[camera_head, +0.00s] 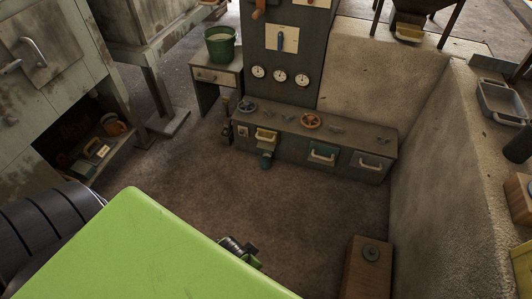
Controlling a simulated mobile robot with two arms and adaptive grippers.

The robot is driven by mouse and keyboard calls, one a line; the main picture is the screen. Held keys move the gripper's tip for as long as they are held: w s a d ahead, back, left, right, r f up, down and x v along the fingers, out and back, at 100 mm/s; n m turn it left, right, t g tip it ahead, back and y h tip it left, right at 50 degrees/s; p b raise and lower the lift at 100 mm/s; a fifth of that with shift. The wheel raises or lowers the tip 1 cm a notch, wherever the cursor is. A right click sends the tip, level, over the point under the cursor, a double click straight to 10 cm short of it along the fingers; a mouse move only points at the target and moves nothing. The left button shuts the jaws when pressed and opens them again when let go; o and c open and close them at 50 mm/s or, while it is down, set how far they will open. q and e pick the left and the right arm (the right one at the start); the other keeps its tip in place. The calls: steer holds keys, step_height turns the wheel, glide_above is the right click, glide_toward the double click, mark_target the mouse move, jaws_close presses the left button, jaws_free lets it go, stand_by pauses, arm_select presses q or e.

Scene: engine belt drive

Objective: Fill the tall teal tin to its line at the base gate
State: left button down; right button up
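No fill line can be made out. No gripper fingers show; my lime-green body panel covers the lower middle.
A dark-and-green part (238,250) shows beyond my panel. A green bucket (220,44) stands on a small side table (214,77). A gauge panel (289,50) rises behind the bench. A wooden box (367,270) is at lower right, near a concrete wall (440,170). Central floor is clear.

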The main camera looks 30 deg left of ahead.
steer(key=shift+f, duration=0.15)
stand_by(0.7)
steer(key=shift+f, duration=0.35)
stand_by(0.3)
steer(key=shift+f, duration=0.1)
steer(key=shift+s+f, duration=0.1)
steer(key=shift+f, duration=0.1)
steer(key=shift+f+p, duration=0.15)
steer(key=shift+p, duration=0.15)
